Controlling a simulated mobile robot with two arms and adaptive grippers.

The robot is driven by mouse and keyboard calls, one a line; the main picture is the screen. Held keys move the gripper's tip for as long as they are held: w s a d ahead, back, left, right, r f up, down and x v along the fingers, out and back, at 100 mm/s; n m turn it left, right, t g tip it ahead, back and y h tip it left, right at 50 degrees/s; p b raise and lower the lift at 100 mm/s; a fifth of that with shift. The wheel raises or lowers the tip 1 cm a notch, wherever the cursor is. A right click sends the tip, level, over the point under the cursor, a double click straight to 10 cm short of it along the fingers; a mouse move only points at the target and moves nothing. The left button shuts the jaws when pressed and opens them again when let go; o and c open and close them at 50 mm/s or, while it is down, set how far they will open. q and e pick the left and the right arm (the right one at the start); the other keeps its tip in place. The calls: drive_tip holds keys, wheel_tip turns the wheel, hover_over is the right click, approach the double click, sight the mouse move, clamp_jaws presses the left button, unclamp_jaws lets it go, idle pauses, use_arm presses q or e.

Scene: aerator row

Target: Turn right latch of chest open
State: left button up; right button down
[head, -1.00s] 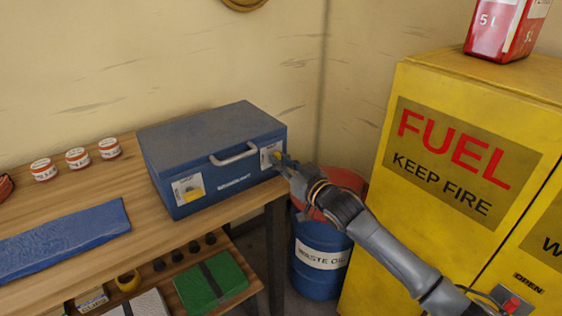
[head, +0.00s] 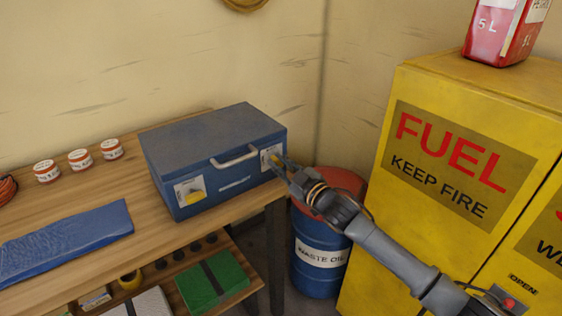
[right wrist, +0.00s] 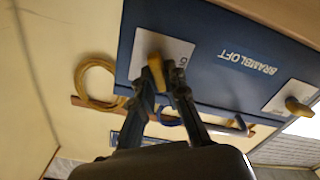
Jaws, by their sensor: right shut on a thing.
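The blue chest (head: 215,143) stands shut on the wooden bench, with a grey handle on its front. Its right latch (right wrist: 156,72) is a yellow knob on a pale plate; in the head view only a bit of it (head: 275,160) shows by my fingertips. My right gripper (right wrist: 164,82) is shut on this right latch, and it also shows in the head view (head: 281,163) at the chest's front right corner. The left latch (head: 195,194) is a yellow knob on its own plate and also shows in the right wrist view (right wrist: 298,106). My left gripper is out of view.
The wooden bench (head: 100,187) holds a blue folded cloth (head: 65,240) and several small cans at the left. A waste oil drum (head: 318,262) stands right of the bench, below my right arm. A yellow fuel cabinet (head: 385,225) stands close on the right.

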drive_tip(key=n+p, duration=0.1)
drive_tip(key=n, duration=0.4)
drive_tip(key=shift+a+r+n, duration=0.1)
drive_tip(key=shift+r+n, duration=0.05)
drive_tip(key=shift+n, duration=0.15)
drive_tip(key=n, duration=0.5)
drive_tip(key=shift+n, duration=0.3)
drive_tip(key=c, duration=1.4)
unclamp_jaws()
drive_tip(key=shift+o, duration=0.2)
drive_tip(key=shift+a+f, duration=0.1)
drive_tip(key=shift+f, duration=0.2)
drive_tip(key=v, duration=1.2)
